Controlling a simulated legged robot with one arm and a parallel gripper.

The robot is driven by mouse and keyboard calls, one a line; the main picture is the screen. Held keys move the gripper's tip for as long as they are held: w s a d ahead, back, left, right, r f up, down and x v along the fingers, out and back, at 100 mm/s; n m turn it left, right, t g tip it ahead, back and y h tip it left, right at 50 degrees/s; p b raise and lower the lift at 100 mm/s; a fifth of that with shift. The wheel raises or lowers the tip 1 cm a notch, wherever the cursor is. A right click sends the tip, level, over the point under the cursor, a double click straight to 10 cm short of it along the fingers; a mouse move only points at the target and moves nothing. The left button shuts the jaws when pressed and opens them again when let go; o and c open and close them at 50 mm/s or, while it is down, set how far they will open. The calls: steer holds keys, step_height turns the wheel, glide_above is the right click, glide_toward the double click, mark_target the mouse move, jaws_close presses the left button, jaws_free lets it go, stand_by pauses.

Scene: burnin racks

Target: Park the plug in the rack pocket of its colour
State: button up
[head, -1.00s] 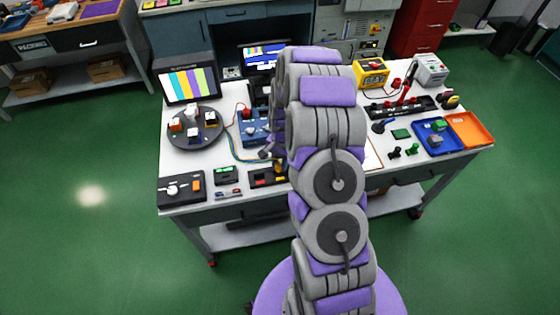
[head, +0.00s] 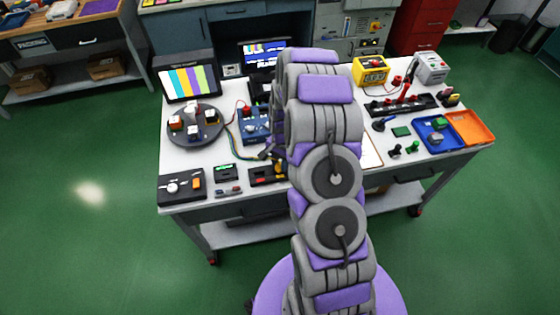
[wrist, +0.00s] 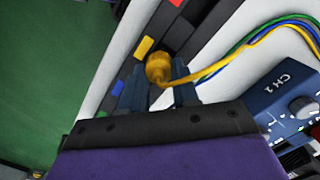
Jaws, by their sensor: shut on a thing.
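A yellow plug (wrist: 158,68) with a yellow cable is between the fingers of my gripper (wrist: 157,80), which is shut on it in the wrist view. The plug is over the dark rack (wrist: 181,33), right beside its yellow tag (wrist: 144,47).
A blue CH 1 box (wrist: 285,105) stands to the right of the gripper, with blue, green and yellow cables running near it. In the head view, a black box with a knob (head: 182,187) and a round turntable (head: 194,126) are to the left of the rack.

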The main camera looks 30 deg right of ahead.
steer(key=shift+f, duration=0.1)
steer(key=o, duration=1.1)
step_height(320, 180, up, 17)
steer(key=d+p, duration=0.1)
steer(key=shift+w+d+p, duration=0.25)
steer(key=shift+w+p, duration=0.1)
steer(key=shift+r, duration=0.2)
